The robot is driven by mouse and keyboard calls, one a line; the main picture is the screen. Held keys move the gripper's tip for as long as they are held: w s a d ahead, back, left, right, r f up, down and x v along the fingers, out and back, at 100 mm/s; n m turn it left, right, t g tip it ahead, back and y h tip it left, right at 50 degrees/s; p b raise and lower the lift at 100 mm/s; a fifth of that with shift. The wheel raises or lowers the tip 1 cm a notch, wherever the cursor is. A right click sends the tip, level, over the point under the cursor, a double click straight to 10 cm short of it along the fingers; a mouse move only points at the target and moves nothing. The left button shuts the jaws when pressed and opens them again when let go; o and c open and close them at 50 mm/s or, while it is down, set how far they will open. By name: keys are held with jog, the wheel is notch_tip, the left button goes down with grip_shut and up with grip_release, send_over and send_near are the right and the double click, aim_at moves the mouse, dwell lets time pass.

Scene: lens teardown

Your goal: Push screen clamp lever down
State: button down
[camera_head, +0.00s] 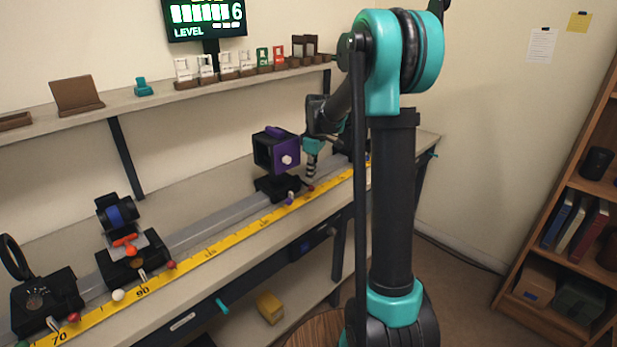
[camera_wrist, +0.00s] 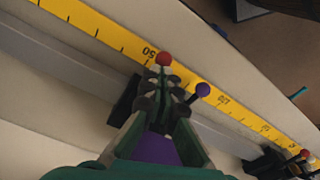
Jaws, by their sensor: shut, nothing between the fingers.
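A purple and black box (camera_head: 276,150) with a white hexagon on its face stands on a dark carriage (camera_head: 270,188) on the rail. Small ball-ended levers stick out by the carriage front, one purple (camera_head: 289,201) and one red (camera_head: 310,188). In the wrist view the red ball (camera_wrist: 163,58) lies just beyond my fingertips, and the purple ball (camera_wrist: 203,90) lies to their right. My gripper (camera_head: 311,176) is shut and empty, pointing down right of the box, close above the red lever. Contact cannot be told. My fingers (camera_wrist: 168,85) hide part of the carriage.
A yellow scale (camera_head: 215,246) runs along the bench front. Carriages with a blue lens (camera_head: 120,214) and a dark ring (camera_head: 14,257) stand at left. Another carriage (camera_wrist: 268,164) shows at lower right in the wrist view. A shelf (camera_head: 150,106) holds cards behind.

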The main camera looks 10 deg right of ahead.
jog(key=shift+s+d+r, duration=0.3)
jog(key=shift+s+d, duration=0.1)
jog(key=shift+d, duration=0.25)
jog(key=shift+s+d+r, duration=0.25)
jog(key=shift+s+d, duration=0.15)
jog(key=shift+d, duration=0.2)
notch_tip(320, 180, up, 12)
jog(key=d, duration=0.1)
jog(key=shift+s, duration=0.35)
jog(key=shift+f, duration=0.1)
jog(key=s+f+m+t, duration=0.1)
jog(key=s+f+m, duration=0.4)
jog(key=s+f, duration=0.5)
jog(key=s+d+f+m+t+h, duration=0.1)
jog(key=s+f+m, duration=0.5)
jog(key=s, duration=1.2)
notch_tip(320, 180, down, 5)
jog(key=shift+s+r+t, duration=0.2)
jog(key=shift+s+t, duration=0.05)
jog(key=shift+t, duration=0.55)
jog(key=shift+d, duration=0.1)
